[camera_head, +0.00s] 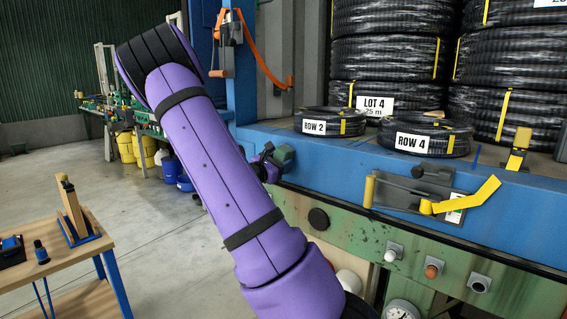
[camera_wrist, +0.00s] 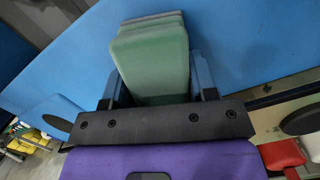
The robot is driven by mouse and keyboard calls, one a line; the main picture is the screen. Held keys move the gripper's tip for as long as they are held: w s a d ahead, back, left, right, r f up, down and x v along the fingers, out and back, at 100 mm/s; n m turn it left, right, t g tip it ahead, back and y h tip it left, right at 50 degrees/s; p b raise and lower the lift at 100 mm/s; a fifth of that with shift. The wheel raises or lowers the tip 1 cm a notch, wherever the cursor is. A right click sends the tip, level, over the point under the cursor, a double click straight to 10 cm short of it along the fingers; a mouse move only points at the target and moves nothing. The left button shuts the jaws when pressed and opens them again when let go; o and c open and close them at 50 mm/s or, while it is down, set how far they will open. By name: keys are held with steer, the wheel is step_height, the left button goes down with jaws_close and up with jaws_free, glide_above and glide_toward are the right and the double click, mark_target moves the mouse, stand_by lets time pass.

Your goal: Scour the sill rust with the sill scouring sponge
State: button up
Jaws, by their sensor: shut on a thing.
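My gripper (camera_head: 272,162) is shut on the sill scouring sponge, in front of the blue sill (camera_head: 340,160). The sponge (camera_wrist: 152,62) is a pale green block with a grey layer at its far end, held between the two fingers in the wrist view. The blue sill (camera_wrist: 245,45) fills much of the wrist view beyond the sponge. I cannot tell whether the sponge touches it. I cannot make out a rust patch on the sill; the sponge and arm hide part of it.
Hose coils labelled ROW 2 (camera_head: 331,122) and ROW 4 (camera_head: 425,135) lie on the ledge above the sill, before tall coil stacks. A yellow-handled latch (camera_head: 460,200) juts from the front at right. A wooden table (camera_head: 85,240) stands at left. Open floor lies between.

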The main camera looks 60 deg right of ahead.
steer(key=shift+w+d, duration=0.15)
steer(key=shift+w, duration=1.55)
steer(key=s+r+v, duration=0.1)
steer(key=v, duration=0.5)
steer(key=shift+w+a, duration=0.45)
steer(key=shift+a, duration=0.1)
